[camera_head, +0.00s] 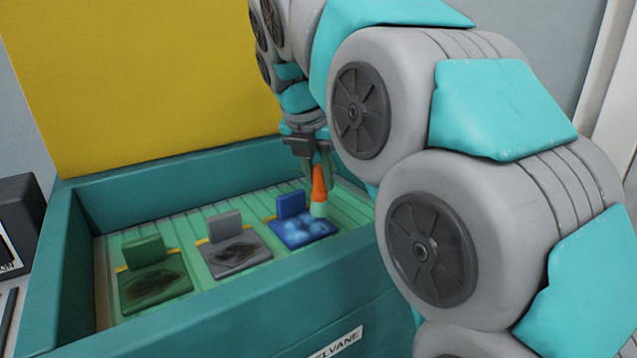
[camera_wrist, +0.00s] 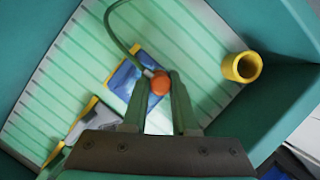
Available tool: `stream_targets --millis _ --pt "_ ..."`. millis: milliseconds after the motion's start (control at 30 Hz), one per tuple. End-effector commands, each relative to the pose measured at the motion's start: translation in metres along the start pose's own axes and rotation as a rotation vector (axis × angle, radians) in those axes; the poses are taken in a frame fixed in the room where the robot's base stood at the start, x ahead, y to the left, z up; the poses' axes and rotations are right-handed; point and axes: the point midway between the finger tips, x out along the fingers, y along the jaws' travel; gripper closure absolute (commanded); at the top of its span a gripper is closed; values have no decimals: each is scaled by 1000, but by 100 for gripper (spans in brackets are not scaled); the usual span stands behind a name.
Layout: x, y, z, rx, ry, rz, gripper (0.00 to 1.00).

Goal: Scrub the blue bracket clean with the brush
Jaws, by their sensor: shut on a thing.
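The blue bracket (camera_head: 306,230) sits at the right end of a row in the teal basin, with pale patches on its flat plate and an upright tab behind. My gripper (camera_head: 316,160) is shut on the orange handle of the brush (camera_head: 319,190), held upright with its pale green head down at the bracket's right part. I cannot tell for sure whether the head touches the plate. In the wrist view the orange brush end (camera_wrist: 160,83) is between the fingers, and part of the blue bracket (camera_wrist: 126,82) shows beside it; the brush head is hidden.
A grey bracket (camera_head: 238,252) and a green bracket (camera_head: 150,285), both with dark stains, stand to the left. The wrist view shows a yellow cup-like holder (camera_wrist: 242,67) and a thin green hose (camera_wrist: 112,27). Teal basin walls (camera_head: 200,318) surround the ribbed floor.

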Motion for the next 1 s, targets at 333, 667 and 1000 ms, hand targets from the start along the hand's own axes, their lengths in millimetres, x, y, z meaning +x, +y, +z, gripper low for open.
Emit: stream_targets --millis 333,667,1000 --pt "-31 1 14 1 -6 6 100" --pt "-49 1 20 -1 -3 3 100" --pt "-49 0 20 -1 -2 2 100"
